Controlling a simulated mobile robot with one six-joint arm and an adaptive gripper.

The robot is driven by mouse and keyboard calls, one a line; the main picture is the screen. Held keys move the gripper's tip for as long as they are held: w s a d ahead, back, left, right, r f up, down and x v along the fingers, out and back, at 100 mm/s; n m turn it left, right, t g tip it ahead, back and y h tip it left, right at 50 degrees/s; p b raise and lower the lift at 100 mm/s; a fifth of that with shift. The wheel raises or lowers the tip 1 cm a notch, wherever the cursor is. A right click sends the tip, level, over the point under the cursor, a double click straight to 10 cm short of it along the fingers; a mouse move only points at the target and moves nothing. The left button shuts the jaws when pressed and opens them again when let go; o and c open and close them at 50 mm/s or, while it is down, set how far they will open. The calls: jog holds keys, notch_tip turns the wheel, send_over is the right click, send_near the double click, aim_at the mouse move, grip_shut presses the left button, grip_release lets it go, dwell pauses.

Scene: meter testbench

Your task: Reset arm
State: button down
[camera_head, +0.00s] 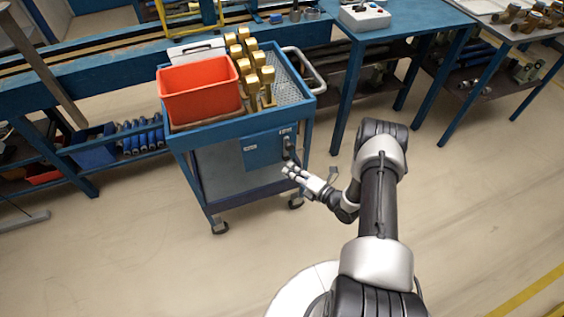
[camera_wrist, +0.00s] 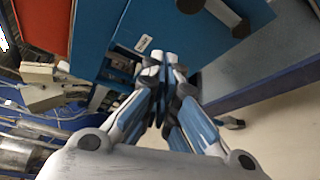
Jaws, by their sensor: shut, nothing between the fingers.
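My gripper (camera_head: 292,172) is at the end of my arm, in front of the blue cart (camera_head: 236,130), near its front panel. In the wrist view my gripper (camera_wrist: 164,58) is shut, its fingertips together with nothing between them. The wrist view also shows the cart's blue panel (camera_wrist: 165,25) beyond the fingertips. My arm is bent, reaching left from my base. Whether the fingertips touch the cart cannot be told.
The cart carries a red bin (camera_head: 200,92), several brass meters (camera_head: 256,65) and a grey handle (camera_head: 306,68). A blue workbench (camera_head: 400,28) with a control box (camera_head: 364,16) stands behind right. Shelves with blue parts (camera_head: 140,136) are at left. The floor (camera_head: 470,200) at right is clear.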

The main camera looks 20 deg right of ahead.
jog(key=shift+s+d+f, duration=0.1)
jog(key=shift+s+d, duration=0.3)
jog(key=shift+s, duration=0.45)
